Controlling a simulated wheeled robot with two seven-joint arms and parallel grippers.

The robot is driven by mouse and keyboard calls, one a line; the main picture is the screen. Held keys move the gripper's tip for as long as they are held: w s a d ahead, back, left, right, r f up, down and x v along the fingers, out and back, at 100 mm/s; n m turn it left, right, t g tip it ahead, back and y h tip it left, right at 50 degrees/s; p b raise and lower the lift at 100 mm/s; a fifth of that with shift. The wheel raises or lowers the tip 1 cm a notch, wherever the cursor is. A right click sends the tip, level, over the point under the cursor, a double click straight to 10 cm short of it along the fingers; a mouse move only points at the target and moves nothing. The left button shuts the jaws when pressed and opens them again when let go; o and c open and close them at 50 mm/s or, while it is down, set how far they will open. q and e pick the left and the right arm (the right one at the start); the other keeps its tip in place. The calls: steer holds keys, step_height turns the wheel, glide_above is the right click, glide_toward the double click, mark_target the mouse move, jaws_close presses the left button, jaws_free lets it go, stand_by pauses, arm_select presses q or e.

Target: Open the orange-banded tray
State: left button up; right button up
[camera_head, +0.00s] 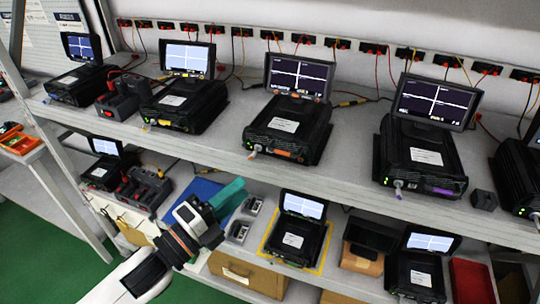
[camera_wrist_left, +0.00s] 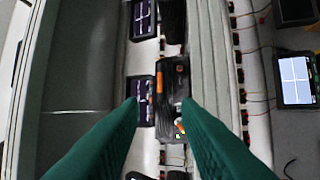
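The orange-banded tray (camera_head: 290,127) is a black unit on the upper shelf in the head view. An orange strip marks its front, and a raised screen (camera_head: 299,78) stands at its back. My left gripper (camera_head: 232,193) is below the shelf edge, to the lower left of the tray and apart from it. In the left wrist view its green fingers (camera_wrist_left: 160,106) are spread with nothing between them. A dark unit with an orange mark (camera_wrist_left: 159,82) shows beyond them. My right gripper is in neither view.
Similar units stand along the upper shelf, a yellow-marked one (camera_head: 185,105) to the left and a purple-marked one (camera_head: 422,160) to the right. The shelf (camera_head: 225,145) has bare surface between units. The lower shelf holds more units, a blue mat and a red bin (camera_head: 471,281).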

arm_select(q)
steer(key=p+x, duration=0.3)
steer(key=x, duration=0.9)
jaws_close()
